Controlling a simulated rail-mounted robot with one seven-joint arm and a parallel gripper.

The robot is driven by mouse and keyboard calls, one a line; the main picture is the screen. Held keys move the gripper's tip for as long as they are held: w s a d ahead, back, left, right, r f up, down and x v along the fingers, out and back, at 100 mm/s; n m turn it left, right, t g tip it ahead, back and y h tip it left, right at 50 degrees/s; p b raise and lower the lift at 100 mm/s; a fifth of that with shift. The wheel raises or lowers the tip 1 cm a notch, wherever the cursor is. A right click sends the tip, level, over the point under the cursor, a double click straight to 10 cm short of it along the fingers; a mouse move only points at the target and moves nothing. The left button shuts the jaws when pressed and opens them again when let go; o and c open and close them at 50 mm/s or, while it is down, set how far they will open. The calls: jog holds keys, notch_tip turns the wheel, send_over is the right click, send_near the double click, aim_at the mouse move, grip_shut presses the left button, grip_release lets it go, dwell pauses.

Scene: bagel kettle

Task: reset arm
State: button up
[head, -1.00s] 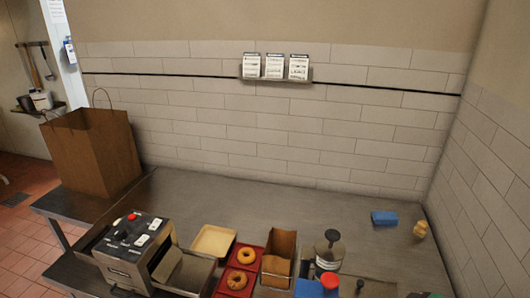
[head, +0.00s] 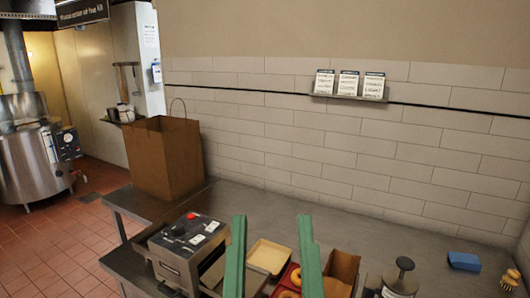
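My gripper (head: 273,222) shows in the head view as two long green fingers rising from the bottom edge. They stand well apart, with nothing held between them. Behind them on the counter, a pale tray (head: 270,256) shows in the gap. A red tray (head: 279,282) with bagels (head: 296,277) is partly hidden by the right finger. The rest of my arm is below the picture.
A boxy machine with a red knob (head: 188,240) stands left of the fingers. A brown paper bag (head: 165,160) is behind it. A dark-topped container (head: 401,280), blue sponge (head: 464,261) and small yellowish object (head: 510,280) lie right. A metal kettle (head: 30,165) stands far left.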

notch_tip(320, 180, up, 31)
jog(key=s+a+p, duration=0.1)
jog(key=s+p, duration=0.1)
jog(key=p, duration=2.8)
jog(key=shift+r+t, duration=0.15)
jog(key=shift+t, duration=0.25)
jog(key=shift+a, duration=0.1)
